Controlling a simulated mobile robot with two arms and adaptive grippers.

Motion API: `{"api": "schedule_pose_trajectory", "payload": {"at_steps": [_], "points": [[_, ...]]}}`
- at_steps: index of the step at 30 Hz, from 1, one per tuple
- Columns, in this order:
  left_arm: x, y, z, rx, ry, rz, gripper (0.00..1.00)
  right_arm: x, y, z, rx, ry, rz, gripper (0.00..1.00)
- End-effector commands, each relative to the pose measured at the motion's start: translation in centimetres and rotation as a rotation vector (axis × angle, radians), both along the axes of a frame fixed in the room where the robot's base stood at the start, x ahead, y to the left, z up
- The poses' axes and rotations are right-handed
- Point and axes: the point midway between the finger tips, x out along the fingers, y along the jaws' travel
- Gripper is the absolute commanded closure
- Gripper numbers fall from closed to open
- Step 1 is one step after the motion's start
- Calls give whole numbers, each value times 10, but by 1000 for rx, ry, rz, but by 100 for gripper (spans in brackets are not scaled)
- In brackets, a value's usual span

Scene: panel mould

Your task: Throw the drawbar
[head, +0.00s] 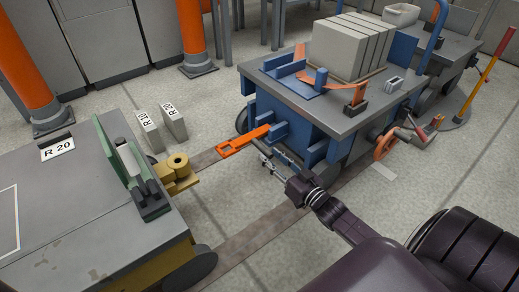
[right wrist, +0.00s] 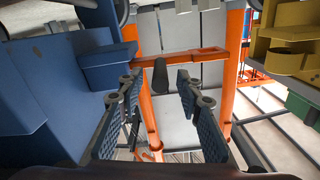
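The orange drawbar (head: 243,139) sticks out level from the blue front of the loaded cart, its slotted end toward the other cart. It also shows in the right wrist view (right wrist: 190,56), crossing beyond my fingers. A dark stub (right wrist: 160,76) shows just below it, between my fingertips in the picture. My right gripper (head: 268,161) is beside the drawbar on its near side, open and empty; its two blue-padded fingers show apart in the right wrist view (right wrist: 160,92). A brass-coloured coupling (head: 177,170) is on the grey-topped cart at left, apart from the drawbar. My left gripper is not in view.
The blue cart (head: 375,105) carries grey blocks (head: 350,45) and has an orange handwheel (head: 387,144) at its side. Two marked blocks, R10 (head: 148,130) and R20 (head: 174,121), stand on the floor. Orange posts (head: 192,35) stand behind.

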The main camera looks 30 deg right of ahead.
Motion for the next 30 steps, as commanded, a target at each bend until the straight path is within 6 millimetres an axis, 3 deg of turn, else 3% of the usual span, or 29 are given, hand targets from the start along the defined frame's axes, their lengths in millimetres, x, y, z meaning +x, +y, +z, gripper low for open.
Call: {"api": "schedule_pose_trajectory", "payload": {"at_steps": [3,9,21,30], "points": [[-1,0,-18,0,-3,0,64,22,2,-4,-2,-5,2,67],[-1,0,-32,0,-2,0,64,46,4,-3,-1,-2,2,67],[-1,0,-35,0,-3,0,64,54,5,0,-1,1,1,67],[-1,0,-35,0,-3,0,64,54,5,0,-1,0,1,99]]}}
